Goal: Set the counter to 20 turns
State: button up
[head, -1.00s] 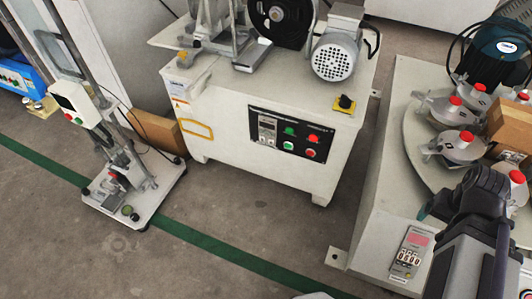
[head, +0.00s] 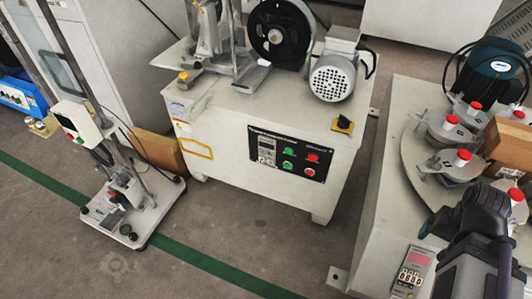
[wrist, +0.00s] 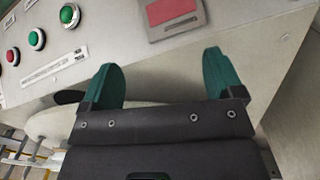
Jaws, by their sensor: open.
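The turn counter (head: 410,272) is a small panel on the sloping front of the pale machine at the right. It has a red window above a row of digit wheels, too small to read surely. The wrist view shows a red window in a grey frame (wrist: 172,14) beyond my fingers, cut by the top edge; no digits show there. My gripper (wrist: 160,72) has two green fingers, apart and empty, with the pale machine front behind them. In the head view my gripper (head: 430,226) is just above and right of the counter, mostly hidden by its own dark body.
Red and green buttons (wrist: 25,48) and a label strip lie left of my fingers. The turntable (head: 418,165) with several red-capped holders and a cardboard box (head: 508,145) is behind my arm. A middle machine (head: 230,160) has its own control panel (head: 290,155).

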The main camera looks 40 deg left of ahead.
grip_shut()
dwell(0.6)
dwell(0.9)
